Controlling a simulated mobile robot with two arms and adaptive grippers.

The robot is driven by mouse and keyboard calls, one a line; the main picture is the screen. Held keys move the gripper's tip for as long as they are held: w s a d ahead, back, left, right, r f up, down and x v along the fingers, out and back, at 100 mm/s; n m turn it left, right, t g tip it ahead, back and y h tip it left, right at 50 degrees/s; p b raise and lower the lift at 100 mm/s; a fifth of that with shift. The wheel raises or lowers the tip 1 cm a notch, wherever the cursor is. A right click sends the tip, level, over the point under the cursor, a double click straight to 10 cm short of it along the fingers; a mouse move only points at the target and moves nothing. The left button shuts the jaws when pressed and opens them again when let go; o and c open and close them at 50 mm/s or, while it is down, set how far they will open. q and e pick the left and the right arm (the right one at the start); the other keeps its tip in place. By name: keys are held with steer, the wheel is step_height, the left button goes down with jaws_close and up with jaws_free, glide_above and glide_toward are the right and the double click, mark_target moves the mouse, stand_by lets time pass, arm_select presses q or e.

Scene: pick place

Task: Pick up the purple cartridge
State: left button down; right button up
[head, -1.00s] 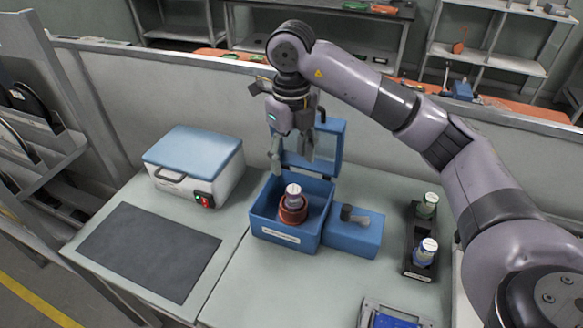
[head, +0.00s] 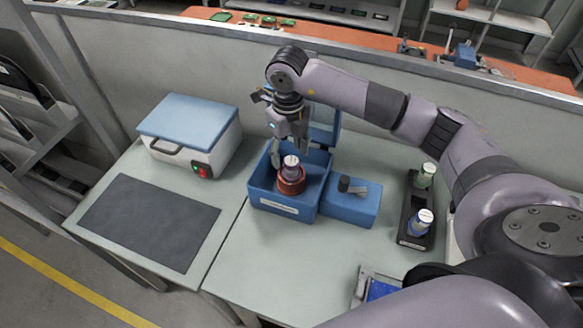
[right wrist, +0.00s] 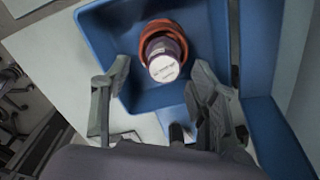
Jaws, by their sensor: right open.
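The purple cartridge (head: 291,170) stands upright in a reddish-brown round holder (head: 291,187) inside the open blue box (head: 283,207). Its white lid faces up, and its purple side shows in the right wrist view (right wrist: 163,60). My right gripper (head: 289,152) is open and empty, pointing down into the box from behind the cartridge. In the right wrist view its fingers (right wrist: 160,78) are spread to either side, with the cartridge lying ahead between them. I see no contact with it. My left gripper is not in view.
The box's blue lid (head: 324,128) stands open at the back. A blue block with a dark knob (head: 353,205) adjoins the box. A black rack (head: 412,230) with green-labelled and blue-labelled bottles stands at right. A white machine (head: 190,135) and dark mat (head: 150,222) are at left.

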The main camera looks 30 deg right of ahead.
mark_target(292, 160)
steer(key=shift+s+d+f+p, duration=0.1)
steer(key=shift+f+p, duration=0.25)
steer(key=shift+f, duration=0.2)
steer(key=f, duration=0.1)
steer(key=f+p, duration=0.1)
steer(key=f, duration=0.1)
steer(key=shift+s+d+f+p, duration=0.1)
steer(key=shift+d+f+p, duration=0.15)
steer(key=shift+f+p, duration=0.1)
steer(key=shift+f, duration=0.4)
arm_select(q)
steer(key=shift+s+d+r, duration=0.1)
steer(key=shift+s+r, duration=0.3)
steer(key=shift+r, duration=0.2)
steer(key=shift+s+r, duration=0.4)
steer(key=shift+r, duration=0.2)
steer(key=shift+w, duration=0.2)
arm_select(e)
jaws_close()
